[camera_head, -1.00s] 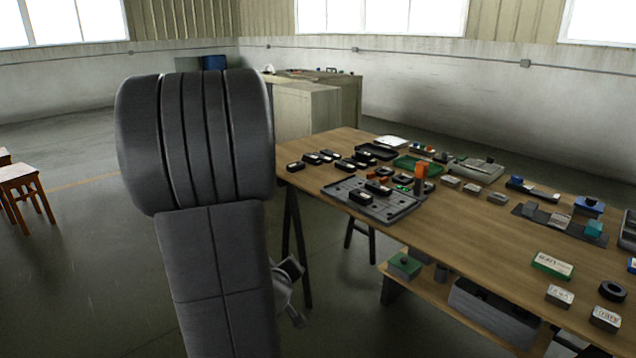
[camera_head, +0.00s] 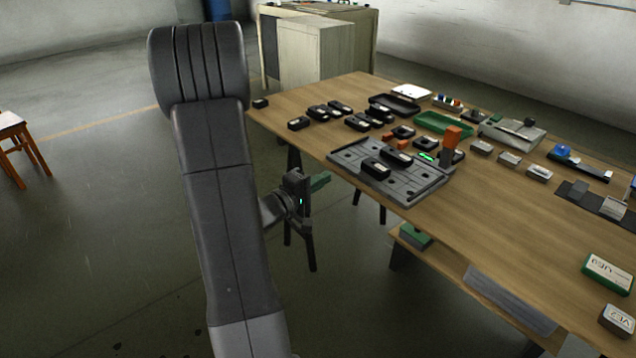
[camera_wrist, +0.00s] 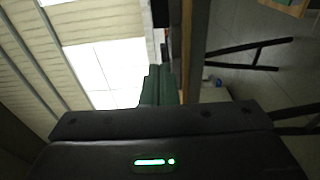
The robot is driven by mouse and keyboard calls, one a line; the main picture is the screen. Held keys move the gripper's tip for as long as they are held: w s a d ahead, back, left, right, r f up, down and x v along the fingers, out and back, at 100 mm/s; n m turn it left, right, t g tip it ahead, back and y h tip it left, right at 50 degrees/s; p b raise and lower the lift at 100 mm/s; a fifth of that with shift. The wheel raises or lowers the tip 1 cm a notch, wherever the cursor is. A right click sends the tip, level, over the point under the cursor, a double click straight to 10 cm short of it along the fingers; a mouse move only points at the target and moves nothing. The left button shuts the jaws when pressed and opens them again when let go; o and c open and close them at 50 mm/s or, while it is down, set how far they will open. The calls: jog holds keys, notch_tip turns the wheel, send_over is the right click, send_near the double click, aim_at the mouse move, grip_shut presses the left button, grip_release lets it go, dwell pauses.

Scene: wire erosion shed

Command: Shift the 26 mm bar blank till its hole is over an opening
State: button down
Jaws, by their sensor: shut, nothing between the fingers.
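A grey fixture plate (camera_head: 424,178) with slots and holes lies at the near left edge of the table. Two black blocks with pale labels sit on it, a front one (camera_head: 375,169) and one behind it (camera_head: 397,158). I cannot read which is the 26 mm bar blank, and no hole in either can be made out. My gripper (camera_head: 322,180) has green fingers and is shut and empty. It is off the table's left edge, left of the plate and apart from it. In the wrist view the shut fingers (camera_wrist: 158,86) point toward the windows.
Several more black blocks (camera_head: 322,113) lie behind the plate. An orange-topped post (camera_head: 451,138) stands by the plate's right rear corner. A green tray (camera_head: 443,123) and a black tray (camera_head: 394,104) lie farther back. The table's middle front (camera_head: 480,220) is bare.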

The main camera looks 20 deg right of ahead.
aim_at(366, 167)
jog(key=b+x, duration=0.1)
jog(key=x, duration=0.4)
jog(key=shift+w+d+f, duration=0.15)
jog(key=shift+d, duration=0.25)
jog(key=d, duration=0.1)
jog(key=d+b, duration=0.1)
jog(key=d, duration=0.1)
jog(key=shift+s+d, duration=0.1)
jog(key=shift+s, duration=0.25)
jog(key=shift+s+d, duration=0.1)
jog(key=shift+d, duration=0.25)
jog(key=shift+d, duration=0.15)
jog(key=shift+s+d+r+p, duration=0.15)
jog(key=shift+d+r+p, duration=0.1)
jog(key=shift+p, duration=0.15)
jog(key=shift+s+d+f+p, duration=0.1)
jog(key=shift+d+f+p, duration=0.05)
jog(key=shift+d+p, duration=0.25)
